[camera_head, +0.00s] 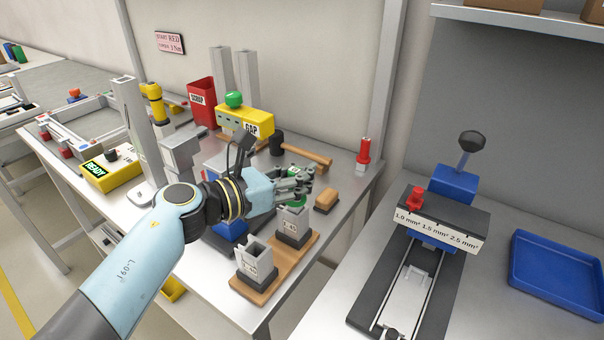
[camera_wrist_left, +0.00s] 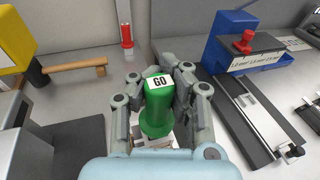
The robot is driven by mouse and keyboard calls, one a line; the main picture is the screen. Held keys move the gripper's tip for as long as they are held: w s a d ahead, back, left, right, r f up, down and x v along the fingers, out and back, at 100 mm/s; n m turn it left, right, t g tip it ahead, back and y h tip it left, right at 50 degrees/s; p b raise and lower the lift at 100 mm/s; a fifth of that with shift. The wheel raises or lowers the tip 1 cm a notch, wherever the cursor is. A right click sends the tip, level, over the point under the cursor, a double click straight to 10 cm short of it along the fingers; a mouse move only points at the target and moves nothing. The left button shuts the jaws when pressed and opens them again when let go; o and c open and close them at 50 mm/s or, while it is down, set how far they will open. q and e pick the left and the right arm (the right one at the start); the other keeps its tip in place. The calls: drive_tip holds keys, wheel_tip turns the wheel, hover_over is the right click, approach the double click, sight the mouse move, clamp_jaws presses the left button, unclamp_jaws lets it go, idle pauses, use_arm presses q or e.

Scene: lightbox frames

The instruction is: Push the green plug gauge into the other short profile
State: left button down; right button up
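The green plug gauge (camera_wrist_left: 158,112), labelled GO, stands between the fingers of my left gripper (camera_head: 297,183), which is shut on it. In the head view only bits of its green show between and below the fingers. Two short grey profiles stand in dark holders on a wooden board (camera_head: 272,275). The gauge is over the farther profile (camera_head: 292,222); whether its lower end is inside cannot be told. The nearer profile (camera_head: 256,258) stands with its top open. In the left wrist view, the profile under the gauge is mostly hidden. My right gripper is not in view.
A yellow GAP box (camera_head: 245,119) and a red SCRAP bin (camera_head: 201,102) stand behind.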

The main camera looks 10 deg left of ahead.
use_arm(q)
drive_tip(key=shift+f+b, duration=1)
drive_tip(key=shift+f, duration=0.1)
drive_tip(key=c, duration=2)
unclamp_jaws()
drive_tip(key=o, duration=0.7)
drive_tip(key=v, duration=1.2)
